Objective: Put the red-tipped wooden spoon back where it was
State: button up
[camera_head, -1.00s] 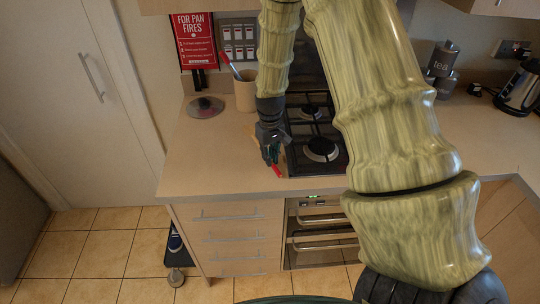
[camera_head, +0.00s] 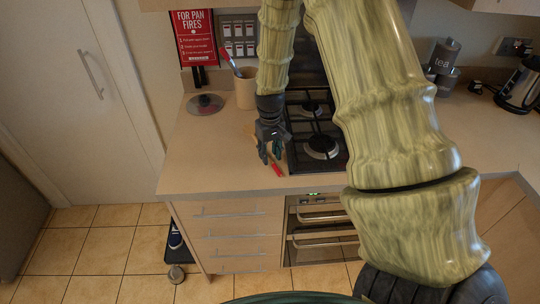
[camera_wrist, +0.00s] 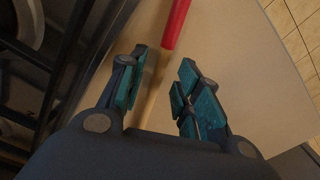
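The red-tipped wooden spoon lies on the counter beside the hob's left edge. Its red tip (camera_head: 277,170) points toward the counter's front edge. In the wrist view the red end (camera_wrist: 176,22) and the pale wooden shaft (camera_wrist: 155,95) run between my fingers. My gripper (camera_head: 271,154) is low over the counter at the spoon. In the wrist view my gripper (camera_wrist: 163,65) is open, with a teal-padded finger on each side of the shaft and gaps visible. The rest of the spoon is largely hidden by my gripper.
The black gas hob (camera_head: 318,140) is just right of the spoon. A beige utensil pot (camera_head: 246,90) holding a red-and-blue-handled utensil stands behind, with a round lid (camera_head: 205,104) to its left. The counter's left front (camera_head: 205,160) is clear. A kettle (camera_head: 523,85) is far right.

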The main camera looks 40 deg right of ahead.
notch_tip(320, 180, up, 11)
jog(key=b, duration=0.3)
dwell(0.4)
jog(key=shift+s, duration=0.1)
